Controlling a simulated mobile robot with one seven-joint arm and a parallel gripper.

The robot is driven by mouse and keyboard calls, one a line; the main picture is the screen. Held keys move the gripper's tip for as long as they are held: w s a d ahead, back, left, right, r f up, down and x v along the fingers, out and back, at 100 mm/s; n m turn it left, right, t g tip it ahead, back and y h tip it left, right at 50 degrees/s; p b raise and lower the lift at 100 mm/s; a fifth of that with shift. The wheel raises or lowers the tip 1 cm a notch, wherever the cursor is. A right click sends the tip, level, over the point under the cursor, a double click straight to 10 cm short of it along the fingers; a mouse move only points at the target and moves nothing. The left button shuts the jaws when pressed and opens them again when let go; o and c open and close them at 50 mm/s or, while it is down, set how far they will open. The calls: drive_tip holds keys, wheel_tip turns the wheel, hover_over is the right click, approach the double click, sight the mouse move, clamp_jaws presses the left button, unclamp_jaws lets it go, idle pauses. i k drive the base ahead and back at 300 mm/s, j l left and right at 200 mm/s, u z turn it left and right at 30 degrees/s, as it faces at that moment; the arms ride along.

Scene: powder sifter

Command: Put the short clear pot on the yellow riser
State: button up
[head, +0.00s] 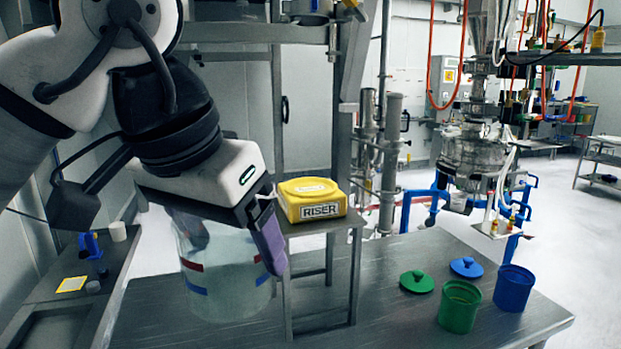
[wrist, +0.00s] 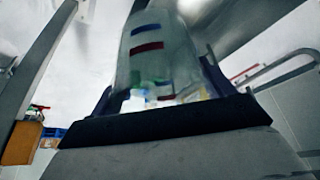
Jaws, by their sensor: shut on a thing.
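The short clear pot (head: 222,281) is see-through, with red and blue marks on its side. It also shows in the wrist view (wrist: 155,55), between the fingers. My gripper (head: 268,240) is shut on the pot; one purple finger shows at the pot's right side in the head view, and the other finger is mostly hidden. In the head view the pot appears in front and to the left of the yellow riser (head: 322,211). The riser is a block labelled RISER on a small metal stand, and nothing stands on its top.
On the metal table (head: 400,290) at right stand a green pot (head: 459,308) and a blue pot (head: 513,290). A green lid (head: 416,282) and a blue lid (head: 467,267) lie beside them. A metal post rises behind the riser. A side bench (head: 75,300) with small items is at left.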

sight(312, 189)
drive_tip(key=i, duration=0.85)
